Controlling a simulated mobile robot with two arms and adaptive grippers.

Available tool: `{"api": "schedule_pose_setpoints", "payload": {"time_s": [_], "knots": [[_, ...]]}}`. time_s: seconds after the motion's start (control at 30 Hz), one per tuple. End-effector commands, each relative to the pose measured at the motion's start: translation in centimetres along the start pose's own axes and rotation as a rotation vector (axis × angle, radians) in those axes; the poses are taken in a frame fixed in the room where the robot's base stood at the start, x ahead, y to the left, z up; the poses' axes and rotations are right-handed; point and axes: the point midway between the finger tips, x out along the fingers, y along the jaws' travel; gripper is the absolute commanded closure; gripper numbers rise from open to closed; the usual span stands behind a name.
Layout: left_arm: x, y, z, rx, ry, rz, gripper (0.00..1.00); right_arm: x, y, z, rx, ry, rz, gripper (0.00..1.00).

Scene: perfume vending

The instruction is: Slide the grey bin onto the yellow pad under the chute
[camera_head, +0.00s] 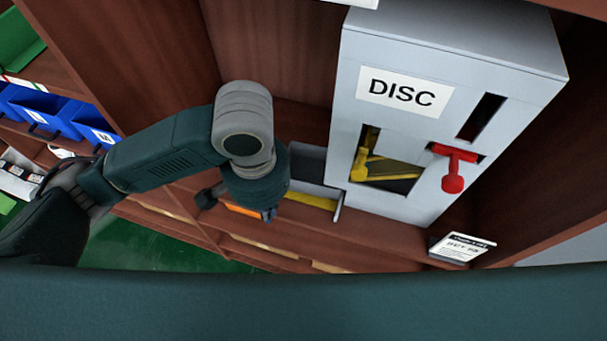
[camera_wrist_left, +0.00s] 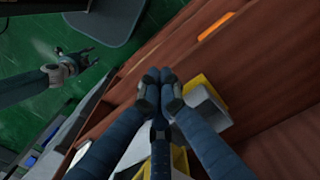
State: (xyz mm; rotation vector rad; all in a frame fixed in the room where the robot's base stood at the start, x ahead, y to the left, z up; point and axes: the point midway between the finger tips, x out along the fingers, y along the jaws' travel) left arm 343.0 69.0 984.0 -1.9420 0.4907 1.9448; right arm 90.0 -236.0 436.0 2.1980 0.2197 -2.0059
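A grey bin (camera_wrist_left: 208,112) stands on the brown shelf beside my left gripper in the wrist view, with a yellow strip (camera_wrist_left: 196,83) along its edge. In the head view a dark grey box-like shape (camera_head: 306,166) shows right of my left gripper (camera_head: 238,207), over a yellow strip (camera_head: 312,200). I cannot tell whether this strip is the pad; the arm hides part of it. My left gripper (camera_wrist_left: 158,84) has its fingertips together with nothing visible between them. My right gripper (camera_wrist_left: 78,60) is spread over the green floor, away from the shelf.
The grey DISC cabinet (camera_head: 400,130) stands right, with a red lever (camera_head: 454,175) and yellow parts in its window. A small sign (camera_head: 460,248) stands at its foot. An orange strip (camera_head: 243,210) lies on the shelf. Blue bins (camera_head: 42,108) are at far left.

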Motion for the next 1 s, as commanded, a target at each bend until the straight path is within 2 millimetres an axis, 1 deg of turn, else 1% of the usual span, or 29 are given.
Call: {"api": "schedule_pose_setpoints", "payload": {"time_s": [0.03,0.33,0.4,0.7,0.73,0.8,1.0], "knots": [[-0.1,0.1,-1.3,-0.003,0.001,0.001,1.0,-0.2,0.0,0.0,0.0,0.0,0.0,0.58],[-0.1,0.2,-7.9,-0.001,0.001,0.003,1.0,-0.5,0.1,0.0,0.0,-0.001,0.001,0.58],[-0.4,0.1,-9.5,-0.002,0.002,0.001,1.0,-1.0,0.1,0.0,0.0,-0.001,0.001,0.58],[-0.4,0.1,-15.8,-0.001,0.001,-0.001,1.0,-2.6,0.1,-0.2,0.0,0.0,0.0,0.58],[0.1,0.0,-16.1,0.0,-0.002,-0.001,1.0,-2.7,0.1,-0.2,0.0,0.0,0.0,0.58],[2.0,0.0,-15.7,0.0,-0.005,0.0,1.0,-3.0,0.0,-0.2,0.0,0.0,0.0,0.58],[6.3,0.0,-15.7,0.0,-0.003,0.0,1.0,-4.0,0.0,-0.3,0.0,0.0,0.0,0.58]]}}
